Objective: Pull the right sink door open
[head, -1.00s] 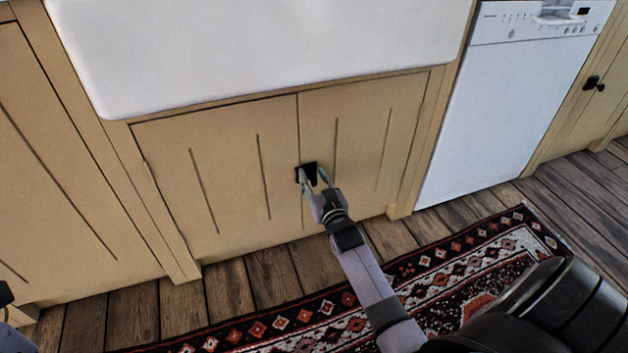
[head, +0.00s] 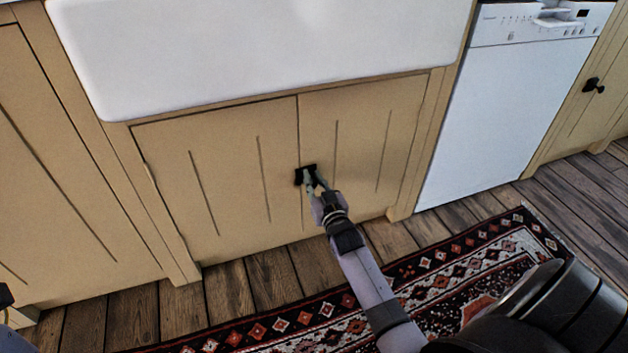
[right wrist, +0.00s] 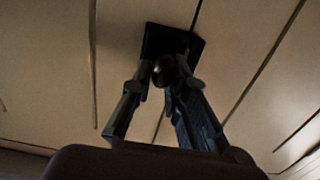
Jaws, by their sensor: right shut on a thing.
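The right sink door (head: 378,130) is a tan panelled door under the white sink, right of the centre seam. It looks closed, level with the left sink door (head: 215,165). A black knob on a dark plate (head: 304,176) sits at the seam; in the right wrist view the round knob (right wrist: 166,72) shows between the fingertips. My right gripper (head: 313,181) is shut on this knob, one finger on each side. The fingers hide part of the knob.
The white sink (head: 270,50) overhangs the doors. A white dishwasher (head: 505,115) stands to the right, beside a cabinet with a black knob (head: 593,85). A patterned rug (head: 430,275) lies on the plank floor.

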